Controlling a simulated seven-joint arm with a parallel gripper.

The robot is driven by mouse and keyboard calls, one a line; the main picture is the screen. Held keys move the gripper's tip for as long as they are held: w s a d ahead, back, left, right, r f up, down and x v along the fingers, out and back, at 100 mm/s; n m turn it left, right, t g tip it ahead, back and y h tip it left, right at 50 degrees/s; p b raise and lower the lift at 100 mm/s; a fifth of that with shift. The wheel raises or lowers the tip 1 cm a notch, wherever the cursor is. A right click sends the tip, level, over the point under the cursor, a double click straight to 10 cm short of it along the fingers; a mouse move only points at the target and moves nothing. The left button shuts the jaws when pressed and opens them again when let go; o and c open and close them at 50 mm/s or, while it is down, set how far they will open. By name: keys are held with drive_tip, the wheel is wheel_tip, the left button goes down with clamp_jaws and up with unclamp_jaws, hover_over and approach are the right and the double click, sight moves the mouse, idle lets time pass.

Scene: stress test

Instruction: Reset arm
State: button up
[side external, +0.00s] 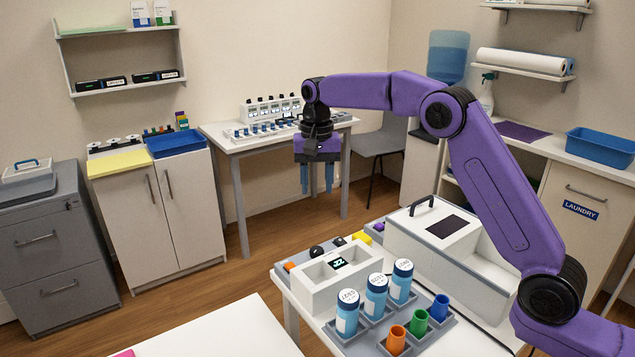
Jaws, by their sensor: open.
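My purple arm arches in from the right side of the side external view. My gripper (317,178) hangs from its end, pointing down, with two blue fingers apart and nothing between them. It appears in the air beyond the near work table, with the floor and the far table's legs behind it. No object touches the fingers.
A far table (228,136) carries racks. Open floor lies between.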

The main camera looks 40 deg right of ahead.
drive_tip(key=s+a+n, duration=0.2)
drive_tip(key=s+n, duration=0.3)
drive_tip(key=s, duration=0.5)
drive_tip(key=s+a+n, duration=0.2)
drive_tip(key=s+n, duration=0.3)
drive_tip(key=s, duration=0.6)
drive_tip(key=s+d+f+n, duration=0.2)
drive_tip(key=s+d+n, duration=0.2)
drive_tip(key=s, duration=0.7)
drive_tip(key=s+d+f+n, duration=0.2)
drive_tip(key=s+d+n, duration=0.2)
drive_tip(key=s, duration=0.7)
drive_tip(key=shift+s+d+f+n, duration=0.25)
drive_tip(key=shift+d+f+n, duration=0.15)
drive_tip(key=shift+d, duration=0.55)
